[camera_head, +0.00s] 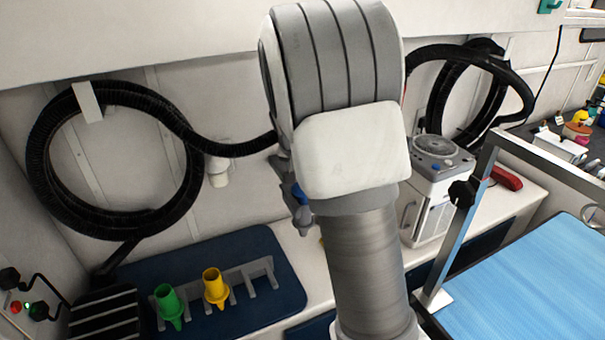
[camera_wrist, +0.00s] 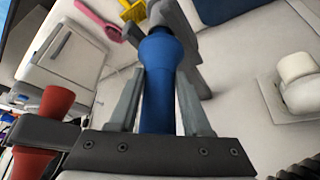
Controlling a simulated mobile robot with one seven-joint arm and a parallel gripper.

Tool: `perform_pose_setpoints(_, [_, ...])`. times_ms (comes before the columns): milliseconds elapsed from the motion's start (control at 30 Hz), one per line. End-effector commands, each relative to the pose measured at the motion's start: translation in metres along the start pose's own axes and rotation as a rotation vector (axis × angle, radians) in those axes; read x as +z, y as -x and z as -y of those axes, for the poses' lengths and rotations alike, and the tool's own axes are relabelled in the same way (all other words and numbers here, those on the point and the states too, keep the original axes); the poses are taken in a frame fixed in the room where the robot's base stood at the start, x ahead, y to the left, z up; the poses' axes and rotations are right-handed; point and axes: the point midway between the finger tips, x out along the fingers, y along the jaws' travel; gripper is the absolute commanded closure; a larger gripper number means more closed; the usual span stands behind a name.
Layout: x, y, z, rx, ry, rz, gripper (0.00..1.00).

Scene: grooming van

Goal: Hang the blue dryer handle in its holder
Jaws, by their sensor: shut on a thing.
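The blue dryer handle (camera_wrist: 163,80) stands between the two grey fingers of my gripper (camera_wrist: 160,100) in the wrist view. The fingers are shut on it. In the head view my arm hides most of my gripper (camera_head: 302,222), and only a small blue part (camera_head: 299,193) of the handle shows at the arm's left edge. A white fitting (camera_head: 217,171) on the back wall, left of my gripper, may be the holder. A similar white fitting (camera_wrist: 298,85) shows at the right of the wrist view, apart from the handle.
Black hoses (camera_head: 45,150) hang coiled on the wall. A green nozzle (camera_head: 168,303) and a yellow nozzle (camera_head: 214,285) stand by a grey rack (camera_head: 268,268) on a navy mat (camera_head: 255,243). A white machine (camera_head: 436,195), red handle (camera_head: 507,178) and blue-topped table (camera_head: 535,290) are right.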

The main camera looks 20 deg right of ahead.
Motion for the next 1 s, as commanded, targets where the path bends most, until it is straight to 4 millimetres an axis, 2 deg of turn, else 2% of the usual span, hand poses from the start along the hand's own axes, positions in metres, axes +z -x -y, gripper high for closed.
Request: perform_pose_setpoints(1000, [0.005, -0.011, 0.000, -0.001, 0.000, -0.003, 1.00])
